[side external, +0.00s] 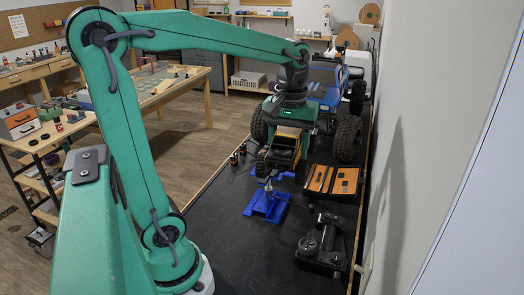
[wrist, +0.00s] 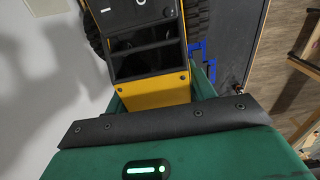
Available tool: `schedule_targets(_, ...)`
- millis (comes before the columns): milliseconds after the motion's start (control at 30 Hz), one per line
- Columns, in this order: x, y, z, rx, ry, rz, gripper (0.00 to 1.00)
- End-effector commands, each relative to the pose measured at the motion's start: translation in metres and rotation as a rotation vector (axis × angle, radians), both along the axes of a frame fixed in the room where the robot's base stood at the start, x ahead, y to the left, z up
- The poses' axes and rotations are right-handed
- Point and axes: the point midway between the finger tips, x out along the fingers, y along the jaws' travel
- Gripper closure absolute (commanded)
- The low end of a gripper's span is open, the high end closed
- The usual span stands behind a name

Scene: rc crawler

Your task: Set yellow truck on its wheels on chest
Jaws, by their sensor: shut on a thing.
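The yellow truck (side external: 285,150) has a yellow and black body with dark wheels. My gripper (side external: 287,122) is shut on it from above in the side view. In the wrist view the yellow and black body of the truck (wrist: 160,92) lies between the green jaws of my gripper (wrist: 160,105), with a dark tyre beside it. The truck is just behind a blue stand (side external: 266,205); I cannot tell whether its wheels touch anything below. The black top (side external: 240,262) under these things may be the chest; its sides are hidden.
A blue truck (side external: 325,78) with large tyres stands behind my gripper. An open orange and black case (side external: 331,181) and a black radio controller (side external: 322,240) lie to the right, near the wall (side external: 430,150). The front left of the black top is clear.

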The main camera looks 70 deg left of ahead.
Motion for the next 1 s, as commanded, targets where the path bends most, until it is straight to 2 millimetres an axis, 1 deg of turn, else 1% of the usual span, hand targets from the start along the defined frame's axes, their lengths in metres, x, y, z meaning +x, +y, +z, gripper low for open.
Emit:
schedule_targets(467, 0.000, 0.000, 0.001, 0.001, -0.002, -0.001, 0.81)
schedule_targets(633, 0.001, 0.000, 0.006, 0.001, -0.003, -0.001, 0.81)
schedule_targets(767, 0.001, 0.000, 0.018, 0.001, -0.005, -0.001, 0.81)
schedule_targets(1000, 0.001, 0.000, 0.051, 0.001, -0.006, -0.001, 0.81)
